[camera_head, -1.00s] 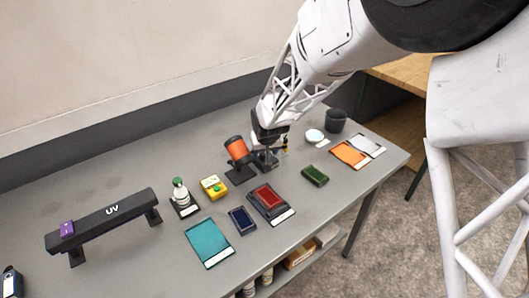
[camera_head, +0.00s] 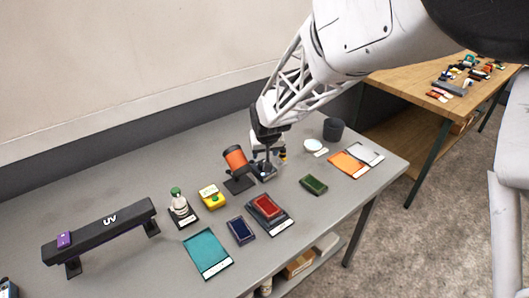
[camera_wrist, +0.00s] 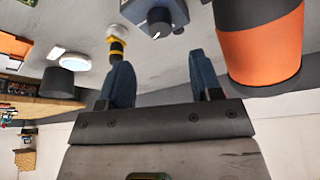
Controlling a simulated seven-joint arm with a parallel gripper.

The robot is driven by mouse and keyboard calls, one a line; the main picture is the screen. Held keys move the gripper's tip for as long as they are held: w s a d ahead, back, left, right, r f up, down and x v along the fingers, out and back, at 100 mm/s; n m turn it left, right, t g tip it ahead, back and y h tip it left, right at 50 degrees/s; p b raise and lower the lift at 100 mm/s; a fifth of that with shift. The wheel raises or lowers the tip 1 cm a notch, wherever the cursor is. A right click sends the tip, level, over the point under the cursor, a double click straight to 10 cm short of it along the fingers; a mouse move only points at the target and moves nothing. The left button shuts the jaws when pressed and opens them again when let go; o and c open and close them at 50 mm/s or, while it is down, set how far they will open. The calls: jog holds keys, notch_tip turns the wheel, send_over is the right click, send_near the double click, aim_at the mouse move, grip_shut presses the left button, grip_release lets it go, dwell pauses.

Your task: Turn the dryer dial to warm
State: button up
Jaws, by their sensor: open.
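The dryer dial (camera_wrist: 159,19) is a dark round knob with a white pointer mark on a small blue-grey box (camera_wrist: 140,10) at the top of the wrist view. In the head view that box (camera_head: 264,172) is partly hidden behind my gripper (camera_head: 267,158). An orange drum with dark ends (camera_head: 235,159) stands on a black base just left of my gripper; it is large at right in the wrist view (camera_wrist: 262,50). My gripper's two blue fingers (camera_wrist: 160,68) are apart with nothing between them. The dial lies beyond the fingertips, not touching them. I cannot read its setting.
A yellow-and-black nozzle (camera_wrist: 117,42) stands close beside the dial box. A dark cup (camera_head: 333,130), a white disc (camera_head: 313,145), a green pad (camera_head: 313,185) and a red pad (camera_head: 267,206) lie around. A black UV bar (camera_head: 100,232) stands at left on the grey table (camera_head: 130,175).

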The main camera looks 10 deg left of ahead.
aim_at(262, 162)
jog(key=w+g, duration=0.1)
jog(key=w+g+h, duration=0.1)
jog(key=w+a+f+g, duration=0.1)
jog(key=shift+w+g+h, duration=0.1)
jog(key=shift+g+h, duration=0.2)
jog(key=w+g, duration=0.1)
jog(key=g, duration=0.1)
jog(key=shift+w+a+r+g+h, duration=0.1)
jog(key=shift+w+a+g+h, duration=0.2)
jog(key=shift+w+a+h, duration=0.1)
jog(key=shift+w+a+r+g+h, duration=0.2)
jog(key=shift+w+g, duration=0.1)
jog(key=shift+g, duration=0.3)
jog(key=shift+w+a+r+g+h, duration=0.1)
jog(key=shift+w+r+g+h, duration=0.15)
jog(key=shift+g, duration=0.35)
jog(key=shift+f, duration=0.15)
jog(key=shift+x, duration=3.8)
